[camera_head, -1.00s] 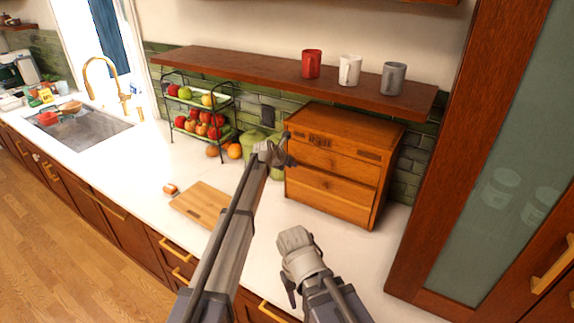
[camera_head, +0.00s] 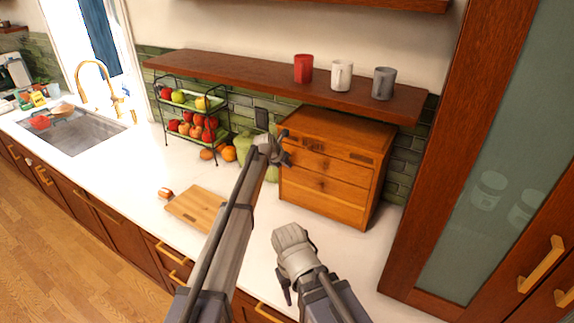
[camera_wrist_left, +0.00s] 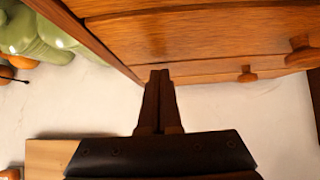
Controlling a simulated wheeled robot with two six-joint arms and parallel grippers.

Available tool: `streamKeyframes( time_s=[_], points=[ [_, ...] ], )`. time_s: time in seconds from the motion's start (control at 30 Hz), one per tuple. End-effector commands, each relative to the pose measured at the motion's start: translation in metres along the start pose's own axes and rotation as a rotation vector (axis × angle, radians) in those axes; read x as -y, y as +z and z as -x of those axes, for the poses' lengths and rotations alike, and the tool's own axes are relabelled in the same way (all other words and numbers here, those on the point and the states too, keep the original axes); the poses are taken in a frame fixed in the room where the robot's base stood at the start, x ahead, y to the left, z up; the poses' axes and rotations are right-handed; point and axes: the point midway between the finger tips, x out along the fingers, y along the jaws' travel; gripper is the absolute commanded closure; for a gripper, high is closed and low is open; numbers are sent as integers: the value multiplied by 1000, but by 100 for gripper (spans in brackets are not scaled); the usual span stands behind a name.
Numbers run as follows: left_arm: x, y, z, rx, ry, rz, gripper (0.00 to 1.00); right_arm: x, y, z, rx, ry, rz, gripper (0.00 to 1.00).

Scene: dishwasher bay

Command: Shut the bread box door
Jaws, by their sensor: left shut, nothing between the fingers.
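The wooden bread box (camera_head: 330,190) stands on the white counter under the shelf, with its front panels facing me. Its front looks flush in the head view, and I see no door hanging open. My left gripper (camera_head: 284,150) is at the box's upper left front corner, shut and empty. In the left wrist view the shut fingers (camera_wrist_left: 160,80) point at the lower edge of the box front (camera_wrist_left: 190,45); I cannot tell whether they touch it. Round wooden knobs (camera_wrist_left: 247,76) show there. My right gripper (camera_head: 284,280) is low over the counter, in front of the box; its fingers are unclear.
A cutting board (camera_head: 196,207) lies left of my left arm. A two-tier fruit rack (camera_head: 195,120) and green canisters (camera_wrist_left: 35,38) stand left of the box. A shelf (camera_head: 250,78) with three mugs hangs above. A tall cabinet (camera_head: 405,250) closes off the right.

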Motion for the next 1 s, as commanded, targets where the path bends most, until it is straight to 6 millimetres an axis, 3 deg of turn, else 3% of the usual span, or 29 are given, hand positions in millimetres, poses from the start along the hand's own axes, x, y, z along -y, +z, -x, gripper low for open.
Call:
streamKeyframes(
  time_s=[0.5, 0.77, 0.87, 1.0],
  points=[
    [0, 2, 70, -1, 0, 2, 100, -5, 4, 54, 2, 0, 3, 50],
    [0, -3, 77, -4, 0, -12, 100, -5, 4, 58, 3, 0, 4, 50],
    [1, -19, 87, -25, 2, -101, 100, -5, 4, 57, 2, 0, 4, 50],
    [3, -69, 116, -96, -7, -393, 100, -5, 4, 57, 2, 0, 4, 50]
  ],
)
